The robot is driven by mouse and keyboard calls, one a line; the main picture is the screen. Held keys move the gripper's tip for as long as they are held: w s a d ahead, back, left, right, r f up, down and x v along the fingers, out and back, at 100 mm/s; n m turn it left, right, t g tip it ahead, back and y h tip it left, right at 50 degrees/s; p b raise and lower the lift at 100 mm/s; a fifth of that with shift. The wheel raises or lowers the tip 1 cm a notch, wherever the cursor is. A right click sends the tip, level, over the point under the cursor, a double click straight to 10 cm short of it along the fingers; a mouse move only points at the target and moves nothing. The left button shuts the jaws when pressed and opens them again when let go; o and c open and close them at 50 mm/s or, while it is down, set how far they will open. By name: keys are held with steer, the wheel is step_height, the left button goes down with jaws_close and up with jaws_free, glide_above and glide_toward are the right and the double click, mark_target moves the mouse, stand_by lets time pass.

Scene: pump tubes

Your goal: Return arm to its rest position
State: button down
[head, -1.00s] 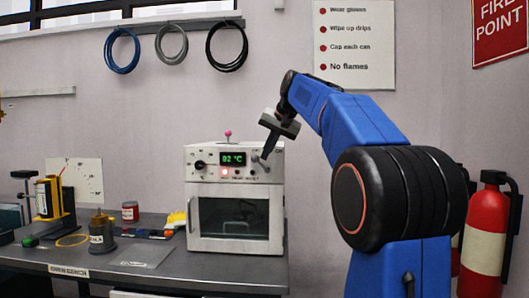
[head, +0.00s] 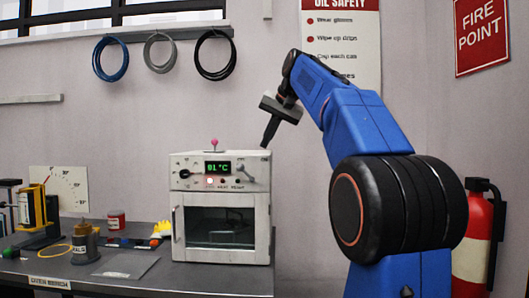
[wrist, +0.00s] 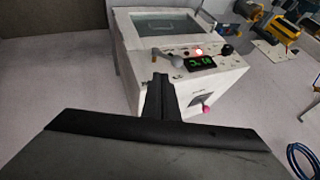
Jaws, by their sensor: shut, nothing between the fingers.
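My blue arm rises at the right of the head view and bends over toward the oven. My gripper (head: 268,141) points down, shut and empty, just above the right end of the oven's top and apart from it. In the wrist view my gripper (wrist: 158,95) shows as dark closed fingers in front of the oven. The white oven (head: 222,252) stands on the bench with its door closed. Its green display reads 81 °C, a red light is lit, and a pink knob stands on top. A grey lever sits at the right of its control panel.
Coiled hoses (head: 214,56) hang on the wall. A red fire extinguisher (head: 470,240) stands at the right, behind my arm.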

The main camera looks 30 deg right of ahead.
steer(key=shift+s+a+r, duration=0.1)
steer(key=shift+s+r, duration=0.2)
steer(key=shift+r, duration=0.25)
steer(key=shift+s+a+r, duration=0.1)
steer(key=shift+s+r, duration=0.2)
steer(key=shift+r, duration=0.25)
steer(key=s+a+f+n+g, duration=0.1)
steer(key=s+a+f, duration=0.4)
steer(key=s+f, duration=0.6)
steer(key=s+a+f+n+g, duration=0.1)
steer(key=s+a+f+n, duration=0.3)
steer(key=s+f, duration=0.7)
steer(key=s+a+f+n+h, duration=0.1)
steer(key=s+a+f, duration=0.6)
steer(key=f, duration=2.1)
steer(key=s+n, duration=0.1)
steer(key=s, duration=0.3)
steer(key=shift+s+a+f+n+g, duration=0.2)
steer(key=shift+s+f+n+g, duration=0.1)
steer(key=shift+s+f+g, duration=0.1)
